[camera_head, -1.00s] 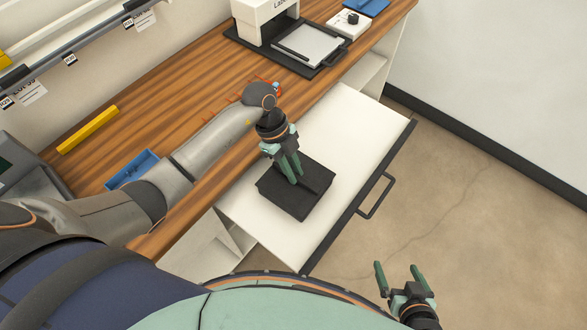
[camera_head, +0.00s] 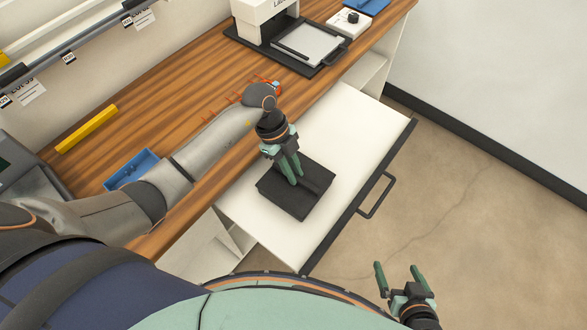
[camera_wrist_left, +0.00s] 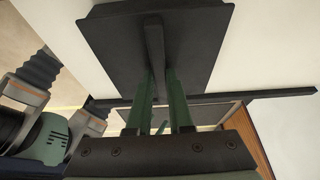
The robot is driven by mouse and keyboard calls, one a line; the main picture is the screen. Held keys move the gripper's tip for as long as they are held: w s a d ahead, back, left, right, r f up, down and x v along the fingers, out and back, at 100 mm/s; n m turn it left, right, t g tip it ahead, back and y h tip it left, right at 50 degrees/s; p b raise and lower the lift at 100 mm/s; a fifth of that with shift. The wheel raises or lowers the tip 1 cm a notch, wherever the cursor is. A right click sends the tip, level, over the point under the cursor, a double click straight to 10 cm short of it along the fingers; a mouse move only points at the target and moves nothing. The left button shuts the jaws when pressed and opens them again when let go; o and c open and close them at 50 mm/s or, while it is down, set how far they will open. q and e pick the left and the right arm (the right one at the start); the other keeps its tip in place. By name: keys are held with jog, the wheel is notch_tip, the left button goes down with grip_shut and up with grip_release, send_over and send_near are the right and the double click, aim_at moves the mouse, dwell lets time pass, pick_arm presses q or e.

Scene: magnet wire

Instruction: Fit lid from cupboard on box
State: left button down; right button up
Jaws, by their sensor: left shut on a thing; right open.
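A flat black square lid (camera_head: 284,200) with a raised bar handle lies over the white surface of a pulled-out drawer (camera_head: 345,125). I cannot tell whether a box is under it. My left gripper (camera_head: 293,178) points down at the lid, its green fingers shut on the bar handle. In the left wrist view the lid (camera_wrist_left: 195,45) fills the upper middle, with the bar between the fingers (camera_wrist_left: 158,78). My right gripper (camera_head: 397,267) is open and empty above the floor at the lower right.
The drawer's dark front edge has a handle (camera_head: 376,197). The wooden worktop (camera_head: 190,115) behind carries a blue tray (camera_head: 132,169), a yellow bar (camera_head: 87,129), a white machine with a black tray (camera_head: 300,48) and a white dial unit (camera_head: 348,23). Floor to the right is clear.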

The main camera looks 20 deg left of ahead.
pick_arm(q)
jog(key=shift+f, duration=0.1)
jog(key=c, duration=0.7)
grip_release()
jog(key=shift+c, duration=0.2)
notch_tip(320, 180, up, 8)
jog(key=p, duration=0.8)
